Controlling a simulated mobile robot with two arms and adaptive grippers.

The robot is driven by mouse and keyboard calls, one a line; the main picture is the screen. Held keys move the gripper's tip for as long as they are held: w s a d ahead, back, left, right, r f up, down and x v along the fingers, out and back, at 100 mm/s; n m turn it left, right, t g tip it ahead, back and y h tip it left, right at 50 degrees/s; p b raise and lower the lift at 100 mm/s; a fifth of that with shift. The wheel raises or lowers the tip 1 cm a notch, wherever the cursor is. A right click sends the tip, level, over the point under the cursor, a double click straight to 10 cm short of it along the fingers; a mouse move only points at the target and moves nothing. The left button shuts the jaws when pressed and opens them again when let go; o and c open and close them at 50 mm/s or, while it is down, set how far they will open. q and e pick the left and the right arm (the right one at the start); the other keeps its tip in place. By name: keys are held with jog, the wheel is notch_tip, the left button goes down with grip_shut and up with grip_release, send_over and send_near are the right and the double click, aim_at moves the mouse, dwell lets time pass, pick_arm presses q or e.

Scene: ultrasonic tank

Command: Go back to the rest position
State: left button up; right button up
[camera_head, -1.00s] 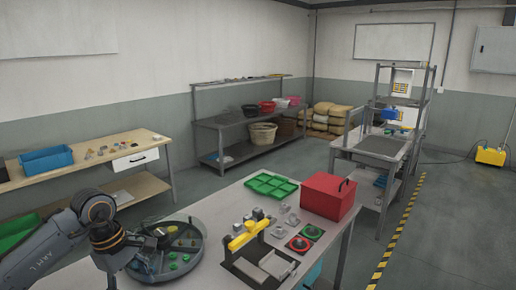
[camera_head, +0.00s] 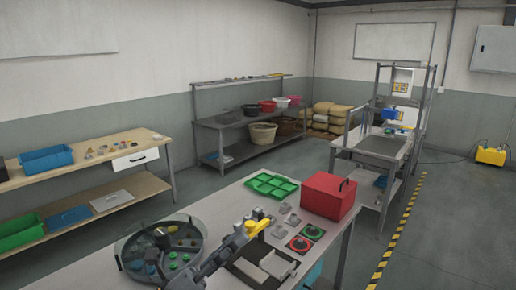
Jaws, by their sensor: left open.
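My left gripper (camera_head: 246,230) comes up from the bottom edge on a grey arm. It is open, and it is over or in front of the left part of a yellow bar (camera_head: 262,222) on a dark-based fixture. I cannot tell whether it touches the bar, and I see nothing held in it. A round grey tray (camera_head: 122,252) with compartments and small coloured pieces stands to the left of the arm, partly hidden by it. My right gripper is not in view.
A wooden bench (camera_head: 60,180) with blue bins stands left.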

pick_arm(q)
jog(key=s+a+f+n+t+y, duration=0.1)
jog(key=a+f+n+y, duration=0.7)
jog(key=n, duration=0.5)
jog(key=a+f+n+t+y, duration=0.1)
jog(key=a+f+n+y, duration=0.65)
jog(key=n+y, duration=0.4)
jog(key=s+f+n+g+h, duration=0.1)
jog(key=s+f+n+g, duration=0.45)
jog(key=s+f, duration=0.5)
jog(key=s+f+n+g+h, duration=0.1)
jog(key=s+f+n+g, duration=0.5)
jog(key=s, duration=0.7)
notch_tip(320, 180, down, 34)
jog(key=s+m+g+b, duration=0.1)
jog(key=s+g+b, duration=0.15)
jog(key=b, duration=0.35)
jog(key=s+a+f+g+b, duration=0.1)
jog(key=s+a+f+b, duration=0.2)
jog(key=s+f, duration=1.3)
notch_tip(320, 180, down, 4)
jog(key=shift+a+r+b, duration=0.15)
jog(key=shift+r+b, duration=0.05)
jog(key=shift+b, duration=0.3)
